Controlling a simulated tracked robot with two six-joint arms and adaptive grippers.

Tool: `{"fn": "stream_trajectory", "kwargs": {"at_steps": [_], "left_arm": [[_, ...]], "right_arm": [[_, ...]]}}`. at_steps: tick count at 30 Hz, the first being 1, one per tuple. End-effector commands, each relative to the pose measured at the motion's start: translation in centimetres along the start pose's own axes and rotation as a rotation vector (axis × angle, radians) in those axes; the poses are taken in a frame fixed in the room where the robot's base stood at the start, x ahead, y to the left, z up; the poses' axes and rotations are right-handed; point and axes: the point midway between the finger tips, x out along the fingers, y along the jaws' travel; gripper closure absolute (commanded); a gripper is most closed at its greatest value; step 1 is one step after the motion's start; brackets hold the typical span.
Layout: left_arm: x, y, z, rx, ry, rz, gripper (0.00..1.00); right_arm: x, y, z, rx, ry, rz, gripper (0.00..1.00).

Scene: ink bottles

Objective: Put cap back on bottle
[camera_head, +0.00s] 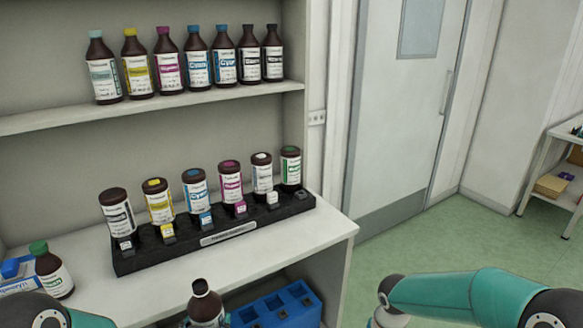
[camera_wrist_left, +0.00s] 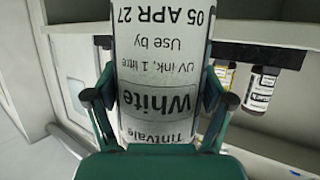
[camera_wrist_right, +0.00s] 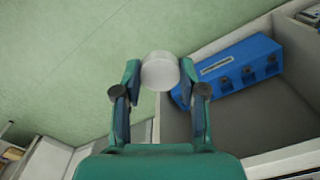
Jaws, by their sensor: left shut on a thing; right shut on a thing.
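A brown bottle (camera_head: 206,304) stands upright at the bottom of the head view, with its neck showing and no coloured cap on it. My left gripper (camera_wrist_left: 160,92) is shut around it; the label reads Tintvale White and appears upside down in the left wrist view. My right gripper (camera_wrist_right: 160,85) is shut on a white round cap (camera_wrist_right: 160,70), held at its fingertips. In the head view my right arm reaches in from the lower right, apart from the bottle; the cap cannot be made out there.
A black rack (camera_head: 140,260) of inverted bottles stands on the white counter (camera_head: 335,232). A blue holder (camera_head: 283,308) sits below. A green-capped bottle (camera_head: 52,270) is at the left. Several bottles line the upper shelf (camera_head: 200,101). Open green floor (camera_head: 450,240) lies right.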

Motion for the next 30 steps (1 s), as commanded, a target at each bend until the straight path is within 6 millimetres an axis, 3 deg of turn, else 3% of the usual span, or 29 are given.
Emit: {"fn": "stream_trajectory", "kwargs": {"at_steps": [11,16,20,30], "left_arm": [[0.0,0.1,-0.1,0.003,0.004,0.005,0.85],[-0.7,1.4,0.3,0.022,0.002,0.057,0.85],[-1.8,3.5,1.0,0.053,0.0,0.145,0.85],[-5.7,11.2,3.3,0.172,0.001,0.469,0.85]], "right_arm": [[0.0,0.1,0.0,0.001,0.0,0.0,0.73],[0.0,0.1,0.0,0.001,0.0,0.0,0.73],[0.0,0.1,0.0,0.001,0.0,0.0,0.73],[0.0,0.1,0.0,0.001,0.0,0.0,0.73]]}}
